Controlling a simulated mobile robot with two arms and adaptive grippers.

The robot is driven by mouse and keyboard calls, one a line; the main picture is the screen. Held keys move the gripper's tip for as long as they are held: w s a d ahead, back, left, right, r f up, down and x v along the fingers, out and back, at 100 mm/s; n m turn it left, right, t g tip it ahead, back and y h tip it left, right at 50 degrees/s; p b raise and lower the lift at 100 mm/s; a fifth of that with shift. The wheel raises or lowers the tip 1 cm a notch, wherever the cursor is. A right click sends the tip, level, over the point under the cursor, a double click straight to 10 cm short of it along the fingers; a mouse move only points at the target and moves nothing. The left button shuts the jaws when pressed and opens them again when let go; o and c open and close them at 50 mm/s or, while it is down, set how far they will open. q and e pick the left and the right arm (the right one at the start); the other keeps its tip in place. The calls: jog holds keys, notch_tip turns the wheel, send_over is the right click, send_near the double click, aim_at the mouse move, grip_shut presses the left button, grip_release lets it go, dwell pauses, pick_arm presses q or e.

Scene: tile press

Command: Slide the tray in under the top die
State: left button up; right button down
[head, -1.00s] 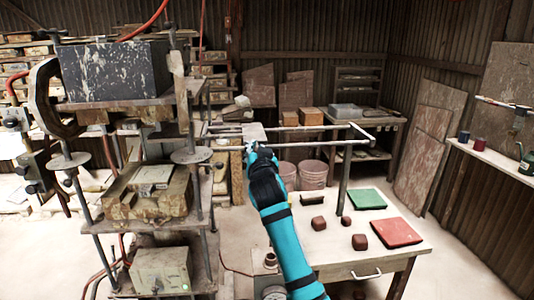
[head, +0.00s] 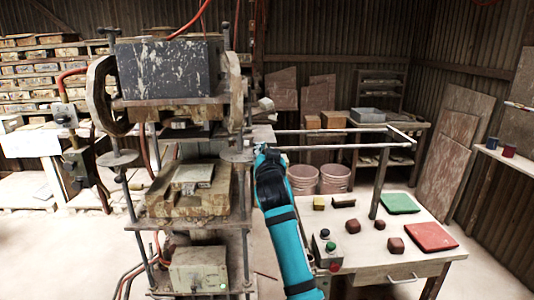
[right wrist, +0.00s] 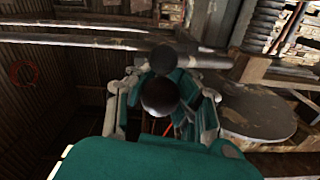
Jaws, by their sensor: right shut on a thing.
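The top die (head: 176,112) hangs in the press under a heavy dark speckled block (head: 168,66). The lower die (head: 185,204), with a pale plate (head: 193,175) on it, lies below with a gap between. My right gripper (head: 264,153) is at the press's right side, by the near rail. In the right wrist view its fingers (right wrist: 163,90) are shut around a dark round knob (right wrist: 160,96). I cannot make out the tray itself clearly; the press column and my gripper cover that area. My left gripper is not in view.
Two grey rails (head: 345,147) run right from the press to a post on the table (head: 375,260). The table holds a button box (head: 327,250), several dark red lumps, a green slab (head: 398,203) and a red slab (head: 430,237). Press columns with round flanges stand beside my gripper.

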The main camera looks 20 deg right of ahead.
jog(key=c, duration=0.9)
grip_release()
jog(key=shift+w+a+f, duration=0.1)
jog(key=shift+a, duration=0.05)
jog(key=shift+c, duration=0.2)
jog(key=shift+s+a, duration=0.35)
jog(key=shift+s, duration=0.2)
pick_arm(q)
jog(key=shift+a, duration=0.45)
pick_arm(e)
jog(key=v, duration=0.6)
jog(key=shift+s+a, duration=0.2)
jog(key=shift+s, duration=0.05)
